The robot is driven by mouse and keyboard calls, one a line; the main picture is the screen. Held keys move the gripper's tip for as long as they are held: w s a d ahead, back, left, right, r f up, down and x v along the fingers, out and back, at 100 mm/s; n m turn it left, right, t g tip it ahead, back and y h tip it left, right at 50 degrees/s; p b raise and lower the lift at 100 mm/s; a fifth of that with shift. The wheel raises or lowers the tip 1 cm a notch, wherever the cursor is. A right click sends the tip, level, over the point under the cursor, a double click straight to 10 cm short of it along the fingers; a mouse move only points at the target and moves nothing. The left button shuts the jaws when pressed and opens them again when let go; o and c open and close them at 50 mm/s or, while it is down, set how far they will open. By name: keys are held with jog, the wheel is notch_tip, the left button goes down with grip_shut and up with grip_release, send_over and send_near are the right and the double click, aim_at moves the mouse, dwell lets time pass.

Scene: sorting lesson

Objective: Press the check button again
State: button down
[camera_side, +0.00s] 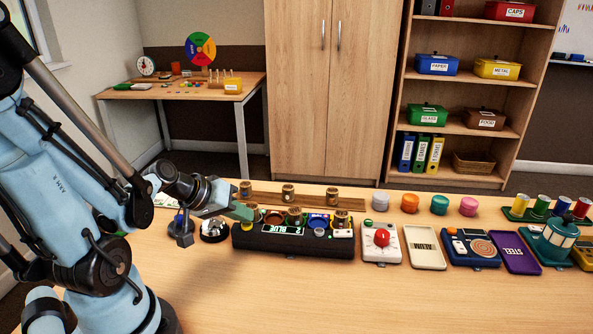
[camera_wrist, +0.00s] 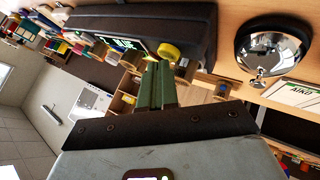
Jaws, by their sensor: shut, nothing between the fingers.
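A black console (camera_side: 285,240) with a lit display reading BLUE (camera_side: 290,229) stands on the table; it also shows in the wrist view (camera_wrist: 178,18). A white box (camera_side: 381,252) with a red dome button (camera_side: 382,237) stands right of it. I can read no label marking a check button. My gripper (camera_side: 243,212) is shut and empty, its green fingers at the console's left end in the side view. In the wrist view the fingers (camera_wrist: 156,86) point towards the console and a yellow round piece (camera_wrist: 168,52). I cannot tell whether they touch anything.
A chrome bell (camera_side: 214,230) stands just left of the console, close to my gripper. Small brown cups stand along a wooden rail (camera_side: 315,200) behind. Right of the red button lie a tray (camera_side: 424,247) and a blue device (camera_side: 470,250). The front table is clear.

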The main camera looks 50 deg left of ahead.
aim_at(244, 226)
jog(key=shift+f, duration=0.2)
dwell(0.4)
jog(key=shift+r, duration=0.85)
jog(key=shift+r, duration=2.5)
jog(key=shift+d, duration=0.1)
jog(key=shift+d+m, duration=0.3)
jog(key=w+d+r+m+g, duration=0.1)
jog(key=d+m+g, duration=0.1)
jog(key=d+m, duration=0.5)
jog(key=d, duration=0.3)
jog(key=shift+w+m, duration=0.4)
